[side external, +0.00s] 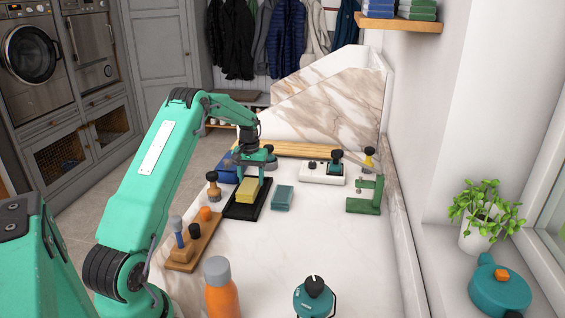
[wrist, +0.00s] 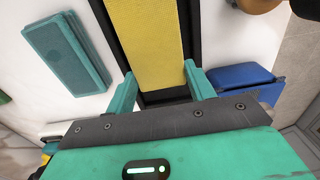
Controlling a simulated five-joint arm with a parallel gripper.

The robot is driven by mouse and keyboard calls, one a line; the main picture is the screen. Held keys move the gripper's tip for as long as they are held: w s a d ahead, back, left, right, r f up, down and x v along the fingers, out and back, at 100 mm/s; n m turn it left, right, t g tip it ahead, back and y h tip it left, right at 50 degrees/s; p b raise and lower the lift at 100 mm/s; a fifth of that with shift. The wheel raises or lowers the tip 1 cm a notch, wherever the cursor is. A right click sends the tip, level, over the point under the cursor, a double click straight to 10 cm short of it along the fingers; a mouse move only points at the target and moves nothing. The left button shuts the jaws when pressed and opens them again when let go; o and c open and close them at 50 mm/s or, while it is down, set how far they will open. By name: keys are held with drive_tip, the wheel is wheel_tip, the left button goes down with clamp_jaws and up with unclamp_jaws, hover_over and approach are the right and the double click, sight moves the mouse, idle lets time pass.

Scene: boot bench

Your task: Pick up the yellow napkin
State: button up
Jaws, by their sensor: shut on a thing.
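The yellow napkin (side external: 248,190) is a folded, textured block over a black tray (side external: 236,212) on the marble bench. My gripper (side external: 256,170) reaches down at its far end. In the wrist view the napkin (wrist: 150,42) runs up between the two green fingers of my gripper (wrist: 162,88), which are shut on its near end. The black tray (wrist: 188,12) shows around the napkin there. I cannot tell whether the napkin still touches the tray.
A teal block (side external: 282,197) lies right of the tray, and a blue case (wrist: 240,76) lies on the other side. A wooden rack (side external: 190,250), an orange bottle (side external: 222,295) and a green stand (side external: 366,196) stand nearby.

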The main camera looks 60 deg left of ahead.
sight(253, 181)
drive_tip(key=r, duration=0.3)
drive_tip(key=shift+w+d+r, duration=0.1)
drive_tip(key=shift+d+r, duration=0.15)
drive_tip(key=shift+d, duration=0.1)
drive_tip(key=w+d+r, duration=0.1)
drive_tip(key=d+r, duration=0.5)
drive_tip(key=d, duration=0.5)
drive_tip(key=shift+w+r, duration=0.2)
drive_tip(key=shift+w+a, duration=0.1)
drive_tip(key=shift+w, duration=0.05)
drive_tip(key=w+d+f, duration=0.1)
drive_tip(key=w, duration=0.6)
drive_tip(key=w+d+f, duration=0.2)
drive_tip(key=w, duration=0.6)
drive_tip(key=shift+w, duration=0.2)
drive_tip(key=shift+f, duration=0.1)
drive_tip(key=shift+f, duration=2)
